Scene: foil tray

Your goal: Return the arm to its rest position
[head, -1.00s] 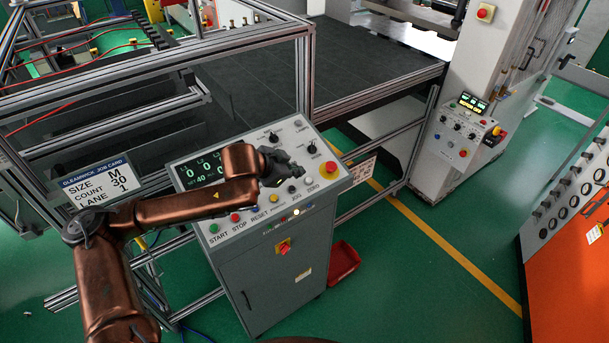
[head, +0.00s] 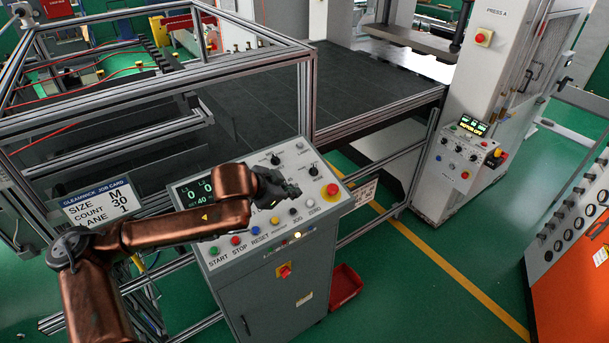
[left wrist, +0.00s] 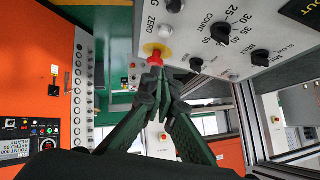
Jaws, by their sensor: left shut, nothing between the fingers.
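My left arm comes in from the left in the head view, and its dark left gripper (head: 280,189) hangs over the control console (head: 279,229). The gripper is shut and empty; its fingertips meet in the left wrist view (left wrist: 153,62). The console has a display reading 0 and 40 (head: 196,192), knobs, a row of coloured buttons and a red emergency stop (head: 332,189). The gripper is left of the emergency stop in the head view and looks apart from it. Part of the display is hidden behind my wrist. My right gripper is not in view.
A job card (head: 101,202) reading size M, count 30, lane 1 stands left of the console. A metal frame (head: 306,100) and dark conveyor bed (head: 370,85) lie behind. A red bin (head: 344,286) sits on the green floor. An orange cabinet (head: 575,285) stands at right.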

